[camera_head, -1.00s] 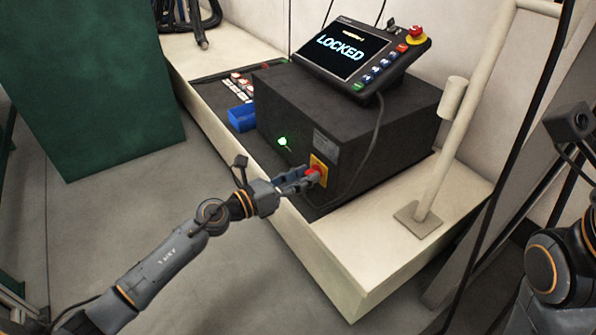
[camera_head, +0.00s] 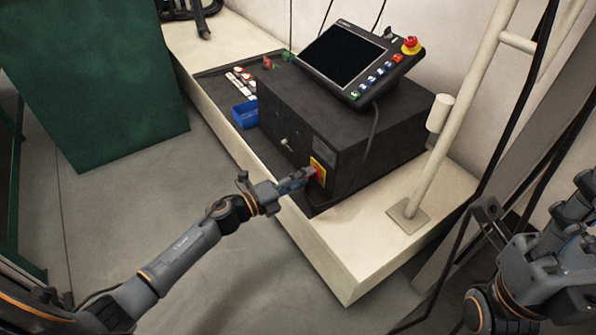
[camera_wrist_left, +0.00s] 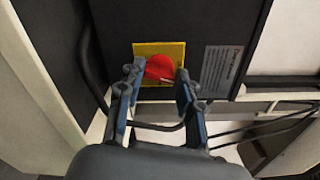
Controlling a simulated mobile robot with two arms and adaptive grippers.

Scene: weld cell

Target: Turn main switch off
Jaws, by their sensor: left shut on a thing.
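The main switch is a red rotary knob (camera_wrist_left: 159,69) on a yellow plate (camera_wrist_left: 145,50), on the front of a black control box (camera_head: 345,135). In the head view the yellow plate (camera_head: 318,172) shows low on the box front, with the knob partly hidden by my fingers. My left gripper (camera_head: 304,178) reaches in from the left and is shut on the red knob. In the left wrist view its two fingers (camera_wrist_left: 158,87) stand either side of the knob. The indicator lamp (camera_head: 284,142) on the box is unlit. My right arm is at the right edge; its fingers are unclear.
A teach pendant (camera_head: 343,53) with a dark screen and a red emergency stop (camera_head: 411,46) lies on the box. A blue bin (camera_head: 246,114) stands left of it. A pale post (camera_head: 440,160) rises at the right. Floor in front is clear.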

